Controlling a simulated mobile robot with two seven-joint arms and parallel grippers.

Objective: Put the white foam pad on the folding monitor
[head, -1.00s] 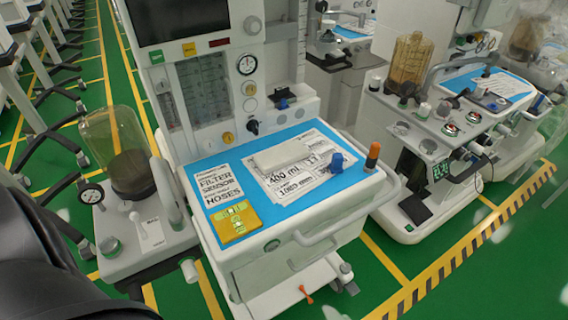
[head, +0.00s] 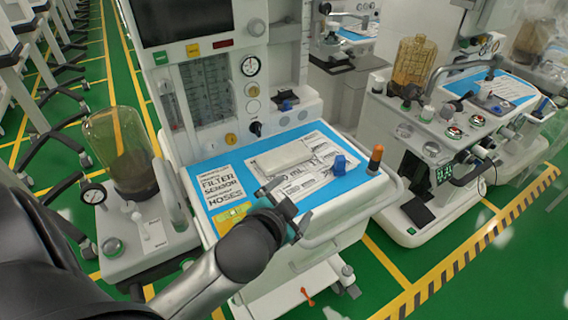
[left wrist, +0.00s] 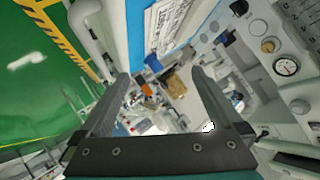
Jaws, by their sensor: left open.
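The white foam pad (head: 284,158) lies flat on the blue mat (head: 349,181) of the near cart, over printed sheets. My left gripper (head: 297,196) is open and empty, above the front part of the mat, nearer to me than the pad and apart from it. Its two fingers also show in the left wrist view (left wrist: 161,75), with nothing between them. I cannot tell surely which thing is the folding monitor; a dark screen (head: 185,18) stands at the top of the near cart, cut by the frame's edge. My right gripper is not in view.
A blue knob (head: 339,165) and an orange-topped post (head: 375,158) stand at the mat's right. A yellow card (head: 231,216) is partly hidden by my left arm. A glass canister (head: 121,152) stands left. A second cart (head: 415,150) stands right, across a green floor gap.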

